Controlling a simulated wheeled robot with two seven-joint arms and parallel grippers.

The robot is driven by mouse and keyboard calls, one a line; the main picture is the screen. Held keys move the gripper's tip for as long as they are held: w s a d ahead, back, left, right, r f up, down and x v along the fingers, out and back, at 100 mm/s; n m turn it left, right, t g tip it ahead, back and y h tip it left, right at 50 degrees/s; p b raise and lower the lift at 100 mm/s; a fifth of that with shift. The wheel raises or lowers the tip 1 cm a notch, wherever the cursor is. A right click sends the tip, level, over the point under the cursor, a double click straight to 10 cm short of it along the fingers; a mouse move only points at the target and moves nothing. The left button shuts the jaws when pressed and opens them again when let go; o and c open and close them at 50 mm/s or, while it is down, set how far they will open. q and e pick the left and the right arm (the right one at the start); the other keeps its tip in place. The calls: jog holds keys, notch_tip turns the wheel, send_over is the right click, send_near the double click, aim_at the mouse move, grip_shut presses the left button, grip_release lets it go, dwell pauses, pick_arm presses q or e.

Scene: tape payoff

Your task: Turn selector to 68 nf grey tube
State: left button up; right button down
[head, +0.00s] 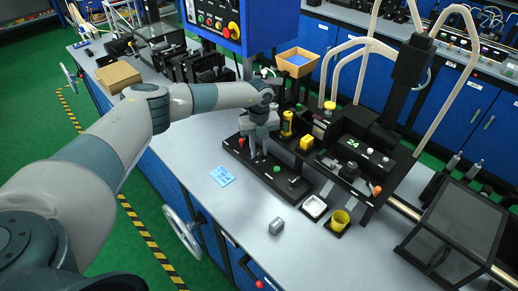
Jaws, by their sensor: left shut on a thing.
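My left arm reaches in from the left. Its gripper (257,153) points down at a low black panel (268,176) on the grey bench. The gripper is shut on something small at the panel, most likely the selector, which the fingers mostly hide. Its pointer and any markings cannot be read. The panel also carries a green button (277,168) and a red or orange one near the fingers. No tube labelled 68 nf can be made out. My right gripper is not in view.
A black machine (365,150) marked 24 stands right of the panel. The bench's front left is mostly clear.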

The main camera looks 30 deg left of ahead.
aim_at(259, 153)
pick_arm(q)
jog(key=shift+n, duration=1.3)
jog(key=shift+w, duration=0.1)
jog(key=o, duration=1)
jog(key=shift+o, duration=0.2)
jog(key=shift+r, duration=0.15)
jog(key=shift+r, duration=0.55)
notch_tip(259, 153, up, 16)
jog(key=b, duration=0.6)
